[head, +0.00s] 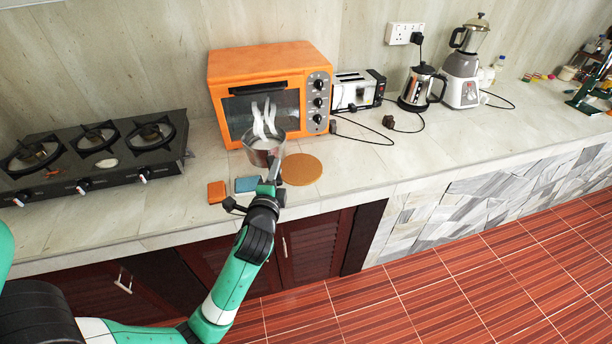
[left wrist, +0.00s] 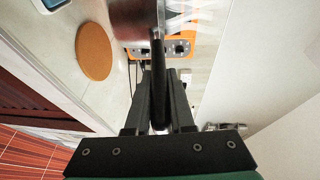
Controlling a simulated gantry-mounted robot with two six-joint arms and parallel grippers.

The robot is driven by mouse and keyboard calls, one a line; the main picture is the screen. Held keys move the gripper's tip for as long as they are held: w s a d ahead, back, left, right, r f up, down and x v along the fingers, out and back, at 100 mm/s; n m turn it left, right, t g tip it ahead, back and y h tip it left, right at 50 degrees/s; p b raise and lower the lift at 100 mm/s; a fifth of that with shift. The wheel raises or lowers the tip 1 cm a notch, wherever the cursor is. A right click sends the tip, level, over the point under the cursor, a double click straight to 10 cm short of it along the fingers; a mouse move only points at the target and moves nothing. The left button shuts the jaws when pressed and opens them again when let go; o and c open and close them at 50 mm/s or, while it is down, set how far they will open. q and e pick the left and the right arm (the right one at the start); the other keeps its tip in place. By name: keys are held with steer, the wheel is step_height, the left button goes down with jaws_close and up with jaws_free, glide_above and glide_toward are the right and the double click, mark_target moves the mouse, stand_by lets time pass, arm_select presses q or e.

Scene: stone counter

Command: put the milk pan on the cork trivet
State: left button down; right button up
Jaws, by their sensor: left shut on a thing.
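The milk pan (head: 264,152) is a steel pot in front of the orange oven, and white wisps show above it. My left gripper (head: 268,188) is shut on its handle; the dark handle (left wrist: 158,75) runs between the fingers in the left wrist view. The pan's metal side (left wrist: 130,20) shows at the top there. The pan looks upright and seems held above the counter. The round cork trivet (head: 302,169) lies flat and bare on the counter, just right of the pan; it also shows in the left wrist view (left wrist: 95,52). My right gripper is not in view.
The orange oven (head: 262,72) stands close behind the pan. A blue-grey block (head: 246,185) and an orange block (head: 217,192) lie left of the gripper. A black stove (head: 95,160) is at left; a toaster (head: 354,91) and its cord are at right. Counter right of the trivet is clear.

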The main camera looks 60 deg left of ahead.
arm_select(q)
steer(key=w+a+f+b, duration=0.2)
steer(key=w+f+b, duration=0.7)
steer(key=w+f, duration=0.3)
steer(key=shift+w+a+f+b, duration=0.15)
steer(key=shift+w+a+b, duration=0.2)
steer(key=shift+w+a, duration=0.05)
steer(key=shift+f, duration=0.1)
steer(key=c, duration=1.2)
jaws_free()
steer(key=shift+f, duration=0.25)
steer(key=shift+c, duration=0.2)
steer(key=o, duration=0.5)
steer(key=shift+a+r, duration=0.1)
steer(key=shift+c, duration=0.2)
